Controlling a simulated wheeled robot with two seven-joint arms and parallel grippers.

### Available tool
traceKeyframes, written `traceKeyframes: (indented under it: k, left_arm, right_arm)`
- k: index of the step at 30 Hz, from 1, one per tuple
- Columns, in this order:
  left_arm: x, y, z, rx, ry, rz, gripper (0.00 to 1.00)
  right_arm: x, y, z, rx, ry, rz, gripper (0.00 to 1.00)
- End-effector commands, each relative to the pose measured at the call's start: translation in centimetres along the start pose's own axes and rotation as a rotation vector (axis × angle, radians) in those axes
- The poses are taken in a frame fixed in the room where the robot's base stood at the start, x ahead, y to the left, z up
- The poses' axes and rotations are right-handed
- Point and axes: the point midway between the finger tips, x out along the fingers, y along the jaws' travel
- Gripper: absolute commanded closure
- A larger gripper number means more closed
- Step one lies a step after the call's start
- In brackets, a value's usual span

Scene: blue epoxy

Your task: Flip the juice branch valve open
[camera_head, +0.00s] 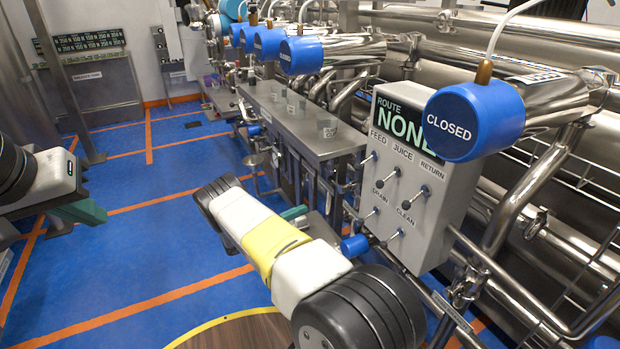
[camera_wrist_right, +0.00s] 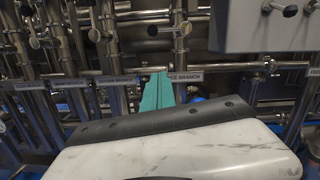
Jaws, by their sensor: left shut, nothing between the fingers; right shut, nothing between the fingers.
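In the right wrist view, a label ending in "CE BRANCH" (camera_wrist_right: 185,77) is partly covered by my right gripper's teal fingers (camera_wrist_right: 157,90). Above it, a metal valve handle (camera_wrist_right: 168,30) crosses a vertical pipe. I take this for the juice branch valve. The fingers are shut and empty, in front of and below the handle; I cannot tell whether they touch anything. In the head view my right gripper (camera_head: 293,212) is beside the pipework, left of the control box. My left gripper (camera_head: 80,212) is shut and empty over the floor at far left.
A grey control box (camera_head: 432,215) shows "ROUTE NONE" and several toggle switches, including one marked juice. A blue cap marked "CLOSED" (camera_head: 465,122) is at its upper right. A steel table (camera_head: 300,122) holds small cups. Blue floor (camera_head: 140,255) lies clear between my arms.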

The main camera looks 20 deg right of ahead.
Motion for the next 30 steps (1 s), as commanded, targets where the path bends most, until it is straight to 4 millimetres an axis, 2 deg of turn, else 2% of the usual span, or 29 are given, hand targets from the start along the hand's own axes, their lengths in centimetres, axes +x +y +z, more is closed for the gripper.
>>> traceKeyframes:
  k: [11, 17, 26, 30]
  left_arm:
    - [0.0, 0.0, 0.0, 0.0, 0.0, 0.0, 1.0]
    - [0.0, 0.0, 0.0, 0.0, 0.0, 0.0, 1.0]
    - [0.0, 0.0, 0.0, 0.0, 0.0, 0.0, 1.0]
    - [0.0, 0.0, 0.0, 0.0, 0.0, 0.0, 1.0]
  right_arm:
    - [0.5, 0.0, 0.0, 0.0, 0.001, -0.001, 1.0]
    - [3.5, -0.1, 0.0, 0.0, 0.001, -0.004, 1.0]
    - [9.9, -0.1, 0.0, 0.0, 0.001, -0.003, 1.0]
    - [10.6, 0.0, 2.1, 0.003, 0.001, 0.0, 1.0]
